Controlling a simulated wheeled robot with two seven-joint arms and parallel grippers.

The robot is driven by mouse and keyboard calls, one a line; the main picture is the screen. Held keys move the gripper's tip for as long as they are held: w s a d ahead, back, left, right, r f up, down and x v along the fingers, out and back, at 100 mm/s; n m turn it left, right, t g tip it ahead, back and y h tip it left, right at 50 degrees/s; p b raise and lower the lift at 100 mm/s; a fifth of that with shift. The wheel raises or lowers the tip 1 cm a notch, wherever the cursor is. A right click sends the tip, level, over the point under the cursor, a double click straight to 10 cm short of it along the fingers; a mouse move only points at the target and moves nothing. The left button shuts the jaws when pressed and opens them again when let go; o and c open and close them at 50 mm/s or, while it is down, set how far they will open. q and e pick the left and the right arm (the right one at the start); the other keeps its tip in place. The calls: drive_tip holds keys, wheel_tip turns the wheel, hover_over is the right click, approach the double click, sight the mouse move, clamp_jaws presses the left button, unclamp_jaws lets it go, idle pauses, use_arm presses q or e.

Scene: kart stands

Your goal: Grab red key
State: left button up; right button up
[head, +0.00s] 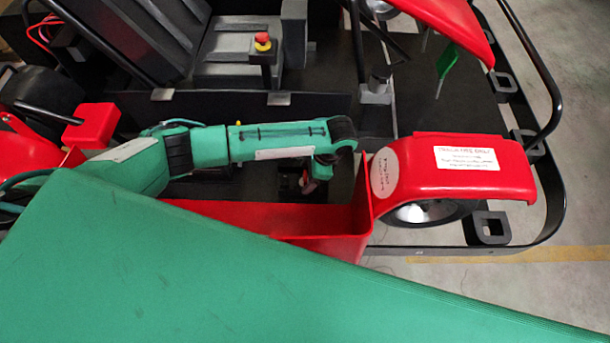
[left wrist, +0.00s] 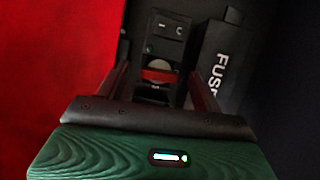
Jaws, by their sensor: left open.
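The red key (left wrist: 159,76) shows in the left wrist view as a small flat red piece in front of a grey round disc on a black panel. My left gripper (left wrist: 159,82) is open, with one finger on each side of the key. I cannot tell whether either finger touches it. In the head view my left gripper (head: 309,184) points down into the kart behind the red side panel. It is small and dark there, and I cannot make out the key. My right gripper is not in view.
A black switch (left wrist: 167,38) and a black box marked FUSE (left wrist: 218,65) stand close to the key. The red side panel (head: 318,220) borders the arm. A red-topped emergency stop (head: 262,42) stands farther back. A red fender (head: 465,165) is at right.

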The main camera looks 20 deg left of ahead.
use_arm(q)
drive_tip(key=c, duration=1.1)
drive_tip(key=shift+o, duration=0.2)
